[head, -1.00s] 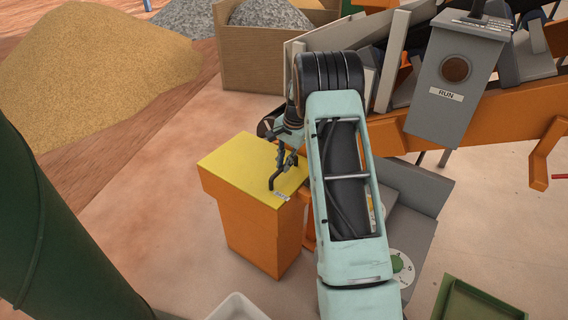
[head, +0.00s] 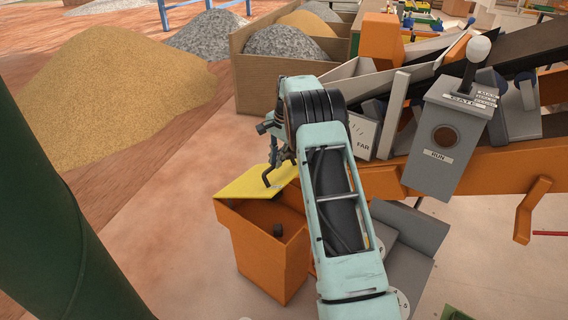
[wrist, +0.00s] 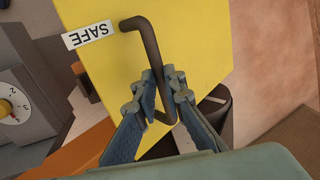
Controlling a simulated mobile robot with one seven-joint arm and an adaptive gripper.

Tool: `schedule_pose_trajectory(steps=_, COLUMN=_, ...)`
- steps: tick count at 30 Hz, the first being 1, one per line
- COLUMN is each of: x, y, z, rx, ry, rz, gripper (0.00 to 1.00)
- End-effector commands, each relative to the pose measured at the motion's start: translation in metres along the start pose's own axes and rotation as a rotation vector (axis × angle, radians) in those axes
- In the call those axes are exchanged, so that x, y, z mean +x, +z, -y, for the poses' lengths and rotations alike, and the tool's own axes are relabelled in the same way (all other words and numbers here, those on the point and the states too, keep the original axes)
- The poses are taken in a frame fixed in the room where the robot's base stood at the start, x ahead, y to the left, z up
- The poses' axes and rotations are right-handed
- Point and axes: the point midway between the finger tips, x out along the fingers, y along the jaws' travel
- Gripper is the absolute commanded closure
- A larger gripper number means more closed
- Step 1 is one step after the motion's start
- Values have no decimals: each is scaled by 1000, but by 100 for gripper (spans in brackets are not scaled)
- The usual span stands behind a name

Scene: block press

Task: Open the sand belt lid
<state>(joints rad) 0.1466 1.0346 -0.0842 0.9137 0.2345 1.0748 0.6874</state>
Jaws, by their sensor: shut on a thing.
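The yellow lid (head: 256,182) of the orange box (head: 264,246) is tilted up, and the dark inside of the box shows below it. In the wrist view the yellow lid (wrist: 215,45) carries a bent dark handle (wrist: 146,48) and a white "SAFE" label (wrist: 89,35). My gripper (wrist: 163,97) has its two blue-grey fingers on either side of the handle's bar, shut on it. In the head view my gripper (head: 276,165) is at the lid's raised part, and my arm hides the right side of the box.
A grey control box marked "RUN" (head: 446,137) and an orange conveyor frame (head: 508,165) stand to the right. A wooden bin with gravel (head: 262,85) stands behind. A sand pile (head: 105,88) lies at the left. In the wrist view a dial (wrist: 12,108) is at the left.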

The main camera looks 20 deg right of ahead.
Motion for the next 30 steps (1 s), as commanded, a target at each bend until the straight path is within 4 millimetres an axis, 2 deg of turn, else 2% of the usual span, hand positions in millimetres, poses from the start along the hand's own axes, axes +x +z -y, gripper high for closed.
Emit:
schedule_pose_trajectory(steps=1, x=1, y=6, z=17, rx=-6, ry=-21, rz=2, gripper=100)
schedule_pose_trajectory(steps=16, x=-23, y=4, z=61, rx=-8, ry=-20, rz=3, gripper=100)
schedule_pose_trajectory(steps=22, x=-27, y=4, z=73, rx=-8, ry=-18, rz=4, gripper=100)
schedule_pose_trajectory(steps=30, x=-28, y=6, z=79, rx=-6, ry=-14, rz=6, gripper=100)
